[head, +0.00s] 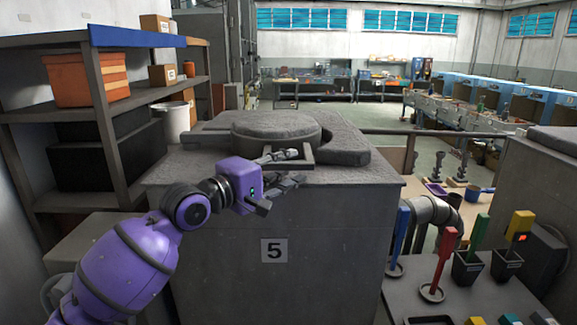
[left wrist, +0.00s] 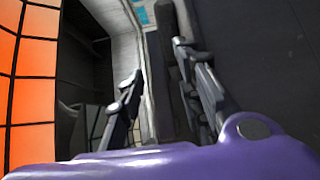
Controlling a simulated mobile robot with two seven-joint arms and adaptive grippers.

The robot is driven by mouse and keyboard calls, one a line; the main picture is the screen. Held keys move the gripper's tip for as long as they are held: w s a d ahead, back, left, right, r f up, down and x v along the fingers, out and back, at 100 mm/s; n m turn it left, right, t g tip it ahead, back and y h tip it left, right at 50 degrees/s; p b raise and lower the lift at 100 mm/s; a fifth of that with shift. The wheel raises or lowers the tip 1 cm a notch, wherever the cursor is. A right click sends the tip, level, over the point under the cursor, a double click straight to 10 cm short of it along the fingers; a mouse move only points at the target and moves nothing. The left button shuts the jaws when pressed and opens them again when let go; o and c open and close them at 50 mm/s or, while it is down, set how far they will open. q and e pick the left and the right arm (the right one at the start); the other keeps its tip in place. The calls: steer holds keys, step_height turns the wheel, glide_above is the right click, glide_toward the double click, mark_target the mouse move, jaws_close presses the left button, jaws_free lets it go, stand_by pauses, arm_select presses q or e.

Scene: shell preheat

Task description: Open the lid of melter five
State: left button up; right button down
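Melter five (head: 330,235) is a grey block with a "5" plate on its front. Its round, thick grey lid (head: 277,128) lies flat on top, seemingly closed. A dark bar handle (head: 308,150) sticks out from the lid's front side. My left gripper (head: 293,167) is at this handle, one finger above and one below its front bar. In the left wrist view, the two fingers (left wrist: 165,95) stand apart with a dark bar between them, and a gap shows on the bar's left side. My right gripper is in neither view.
A shelf (head: 100,115) with boxes and an orange bin (head: 88,80) stands at the left. At the right, a low table (head: 400,295) holds coloured-handled tools in stands (head: 467,265). A pipe (head: 435,212) runs beside the melter. Free air lies above the lid.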

arm_select(q)
steer(key=shift+w+d, duration=0.25)
jaws_close()
stand_by(0.3)
